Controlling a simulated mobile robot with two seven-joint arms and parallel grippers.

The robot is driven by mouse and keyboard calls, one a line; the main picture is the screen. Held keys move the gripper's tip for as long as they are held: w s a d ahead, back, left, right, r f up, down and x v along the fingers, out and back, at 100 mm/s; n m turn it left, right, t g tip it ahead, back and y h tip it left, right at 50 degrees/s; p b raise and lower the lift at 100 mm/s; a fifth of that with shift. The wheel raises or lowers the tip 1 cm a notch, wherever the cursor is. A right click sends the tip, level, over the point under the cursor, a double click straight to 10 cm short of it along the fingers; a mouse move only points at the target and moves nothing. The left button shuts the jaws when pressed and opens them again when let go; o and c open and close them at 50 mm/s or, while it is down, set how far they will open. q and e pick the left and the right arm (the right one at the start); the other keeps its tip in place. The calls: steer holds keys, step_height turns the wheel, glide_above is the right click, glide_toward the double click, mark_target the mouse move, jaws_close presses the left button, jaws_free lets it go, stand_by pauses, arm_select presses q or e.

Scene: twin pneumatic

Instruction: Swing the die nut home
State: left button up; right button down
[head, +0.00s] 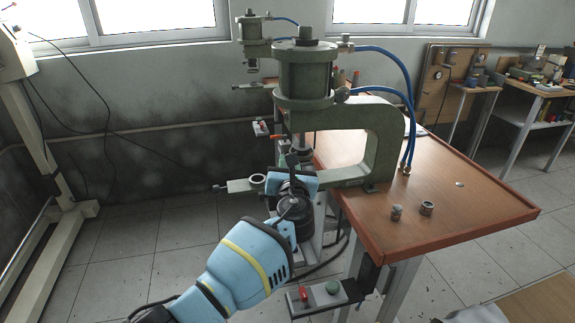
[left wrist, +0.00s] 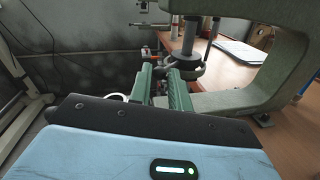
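The near green press (head: 380,145) stands at the table's left edge. A flat pale swing arm with a ring-shaped die nut (head: 257,179) sticks out to the left of its frame. The ring also shows in the left wrist view (left wrist: 117,97), left of my fingers and partly covered by my gripper body. My left gripper (head: 291,172) is at the press, just right of the ring. In the left wrist view its two green fingers (left wrist: 163,80) are apart, with a narrow gap between them and nothing clearly held. The press rod (left wrist: 188,40) is beyond the fingertips. My right gripper is not in view.
A second similar press (head: 252,35) stands behind. A box with red and green buttons (head: 325,295) hangs below the near press. Two small metal parts, one (head: 397,212) and another (head: 427,208), stand on the wooden table (head: 460,215). Blue hoses (head: 408,105) loop at the right.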

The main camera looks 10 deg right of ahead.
arm_select(q)
steer(key=o, duration=0.4)
steer(key=shift+c, duration=0.2)
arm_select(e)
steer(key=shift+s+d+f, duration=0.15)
